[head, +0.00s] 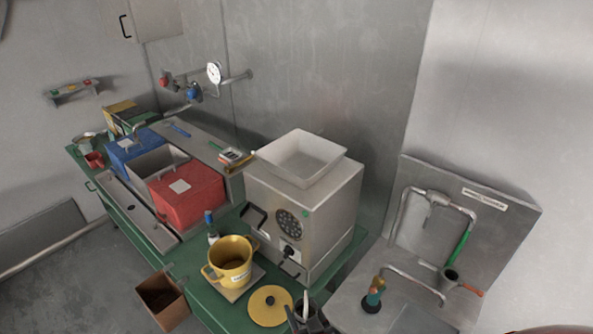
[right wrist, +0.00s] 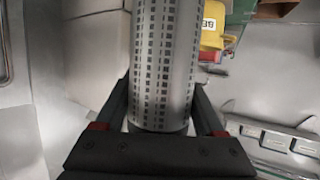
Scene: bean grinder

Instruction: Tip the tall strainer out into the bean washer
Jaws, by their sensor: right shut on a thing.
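The tall strainer (right wrist: 163,60) is a grey metal cylinder with rows of small dark slots. In the right wrist view it stands between the two fingers of my right gripper (right wrist: 160,115), which is shut on it. In the head view my right gripper (head: 308,322) is at the bottom edge, dark and partly cut off, right of the yellow lid. A yellow two-handled pot (head: 230,262) with a white label, seemingly the bean washer, stands open on the green bench. Its label shows "BE" in the right wrist view (right wrist: 208,25). My left gripper is not in view.
A round yellow lid (head: 270,306) lies beside the pot. A steel grinder (head: 325,215) with a white hopper tray (head: 301,157) stands behind. Red (head: 188,195) and blue (head: 135,152) lidded bins are left. A steel tap station (head: 470,225) is right. A brown box (head: 161,300) sits below the bench.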

